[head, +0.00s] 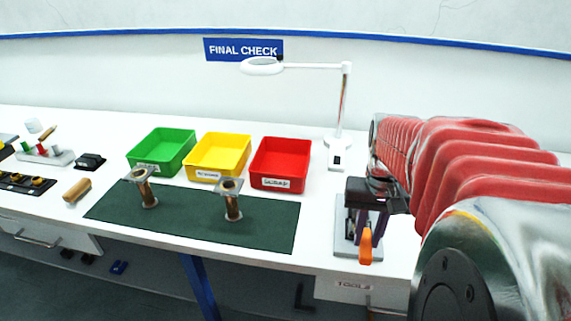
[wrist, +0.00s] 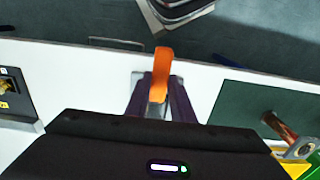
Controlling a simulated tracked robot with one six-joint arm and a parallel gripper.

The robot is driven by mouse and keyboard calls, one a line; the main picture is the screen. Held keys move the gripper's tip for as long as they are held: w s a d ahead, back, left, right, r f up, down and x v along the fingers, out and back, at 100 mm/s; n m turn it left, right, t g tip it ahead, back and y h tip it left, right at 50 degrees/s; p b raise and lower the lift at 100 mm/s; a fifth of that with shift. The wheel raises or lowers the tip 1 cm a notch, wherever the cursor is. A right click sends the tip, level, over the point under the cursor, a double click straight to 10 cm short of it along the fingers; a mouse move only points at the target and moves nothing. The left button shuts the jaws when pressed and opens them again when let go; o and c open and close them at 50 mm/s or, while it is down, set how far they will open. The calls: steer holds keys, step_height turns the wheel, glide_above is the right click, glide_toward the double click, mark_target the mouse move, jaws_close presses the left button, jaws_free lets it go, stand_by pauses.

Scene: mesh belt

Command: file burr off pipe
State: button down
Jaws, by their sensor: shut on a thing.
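My gripper (head: 368,222) is at the right of the bench, pointing down over a small grey stand (head: 344,246). Its purple fingers (wrist: 162,104) are shut on a tool with an orange handle (head: 365,246). The handle (wrist: 163,62) sticks out toward the bench's front edge; the rest of the tool is hidden by the gripper. Two copper-coloured pipes with flanged tops stand on the dark green mat, one at the left (head: 148,192) and one at the right (head: 232,202). The right one also shows in the wrist view (wrist: 281,126). No burr can be made out.
Green (head: 162,150), yellow (head: 218,155) and red (head: 281,162) bins stand behind the mat (head: 200,228). A white magnifier lamp (head: 339,135) stands behind the stand. A wooden-handled item (head: 77,190) lies left of the mat. The mat's front strip is clear.

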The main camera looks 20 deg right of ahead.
mark_target(367, 252)
steer(key=shift+w+d, duration=0.15)
steer(key=shift+w, duration=0.05)
stand_by(0.3)
steer(key=shift+w+d+f, duration=0.1)
steer(key=shift+w+d, duration=0.3)
steer(key=shift+w, duration=0.2)
steer(key=shift+s, duration=0.1)
steer(key=shift+s+a, duration=0.5)
steer(key=shift+s, duration=0.15)
steer(key=shift+s+a, duration=0.5)
steer(key=shift+s, duration=0.2)
steer(key=shift+s, duration=0.1)
steer(key=shift+s+a, duration=0.5)
steer(key=shift+s, duration=0.1)
